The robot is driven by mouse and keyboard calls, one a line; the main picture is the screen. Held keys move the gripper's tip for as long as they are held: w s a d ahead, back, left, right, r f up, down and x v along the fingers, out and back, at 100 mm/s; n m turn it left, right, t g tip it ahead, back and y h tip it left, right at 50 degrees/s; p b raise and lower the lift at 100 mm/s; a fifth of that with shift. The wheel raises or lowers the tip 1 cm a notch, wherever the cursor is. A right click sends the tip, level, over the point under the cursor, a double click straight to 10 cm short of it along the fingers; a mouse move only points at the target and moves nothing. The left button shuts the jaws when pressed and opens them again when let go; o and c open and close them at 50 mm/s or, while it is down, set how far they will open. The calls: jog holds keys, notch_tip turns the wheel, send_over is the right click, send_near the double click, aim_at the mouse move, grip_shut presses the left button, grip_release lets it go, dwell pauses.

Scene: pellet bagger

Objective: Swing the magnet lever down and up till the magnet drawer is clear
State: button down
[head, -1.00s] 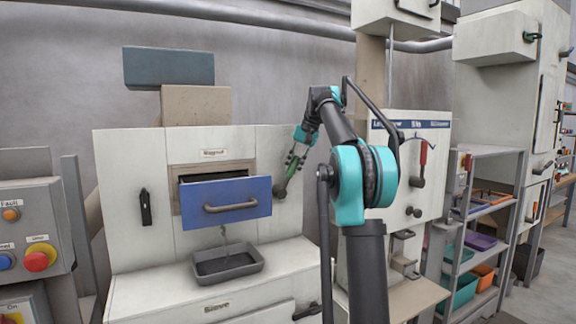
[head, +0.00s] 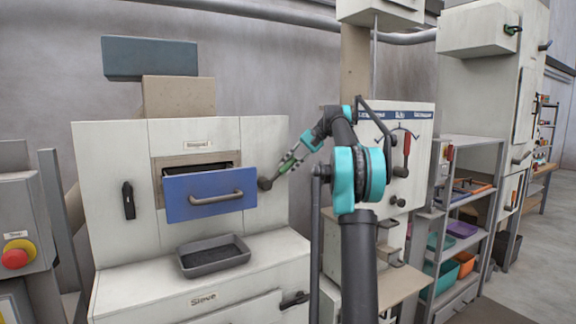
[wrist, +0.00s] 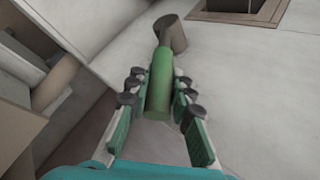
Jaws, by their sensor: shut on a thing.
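The magnet lever has a green grip (wrist: 160,80) and a dark hub (wrist: 171,33); in the head view its hub (head: 265,184) sits right of the blue magnet drawer (head: 205,196). The lever slants up and right from the hub. My gripper (head: 287,163) is shut on the green grip, with a finger on each side in the wrist view (wrist: 159,85). The drawer stands pulled out, with dark material showing at its opening. How much is inside is hidden by its front.
A grey tray (head: 213,268) with dark grains stands on the ledge below the drawer. A black handle (head: 129,200) is on the panel at left. A red-handled lever (head: 406,145) is on the cabinet at right, beside a shelf rack (head: 470,141).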

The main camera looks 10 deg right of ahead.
jog(key=c, duration=1.3)
grip_release()
